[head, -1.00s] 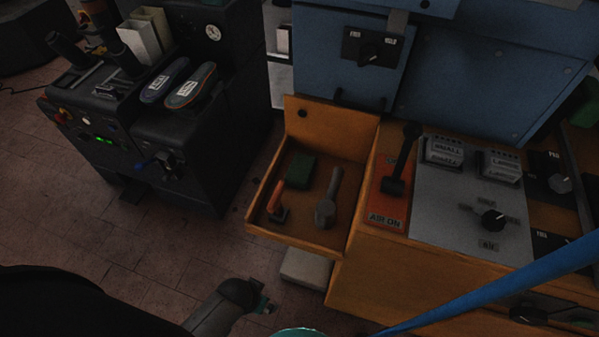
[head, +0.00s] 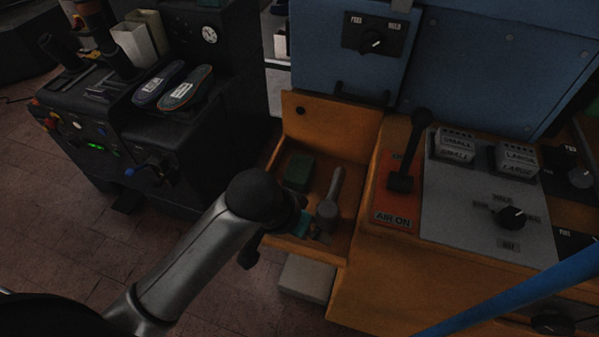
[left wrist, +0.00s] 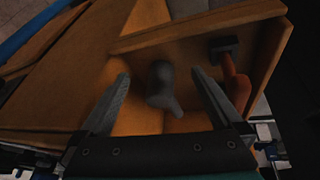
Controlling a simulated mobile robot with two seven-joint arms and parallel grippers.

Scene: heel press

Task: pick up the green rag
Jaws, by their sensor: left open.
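The green rag (head: 299,170) is a small dark green block-like bundle in the open orange drawer (head: 340,236), at the drawer's left side toward the back. My left gripper (head: 314,228) is over the front part of the drawer, nearer than the rag and apart from it. My left forearm hides part of the drawer's front left. In the left wrist view the open fingers (left wrist: 160,76) show on either side of a grey tool, with nothing visibly gripped. I cannot make out the rag in that view. My right gripper is not in view.
A grey tool (head: 330,200) lies right of the rag; it also shows in the left wrist view (left wrist: 161,84). An orange-handled tool (left wrist: 236,88) lies in the drawer. A black lever (head: 408,155) stands on the orange cabinet right of the drawer.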

